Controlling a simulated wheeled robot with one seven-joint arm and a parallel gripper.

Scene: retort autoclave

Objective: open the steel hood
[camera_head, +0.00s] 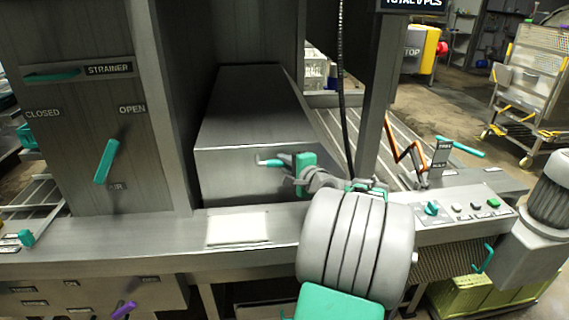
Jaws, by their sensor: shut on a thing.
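The steel hood (255,108) is a long grey box in the middle of the head view, between two steel uprights. Its front face meets the counter, so it appears to be down. My gripper (281,161) is at the right half of the front face, reaching in from the right. It is shut on what looks like the hood's handle (264,162), a short bar at the front face. The fingers hide part of that bar, so its full shape cannot be told. The inside of the hood is not visible.
A steel counter (120,236) runs along the front, with a pale plate (238,229) on it. A black cable (341,90) hangs right of the hood. A control panel (465,209) with buttons is at the right. A teal lever (107,160) marked OPEN and CLOSED is at the left.

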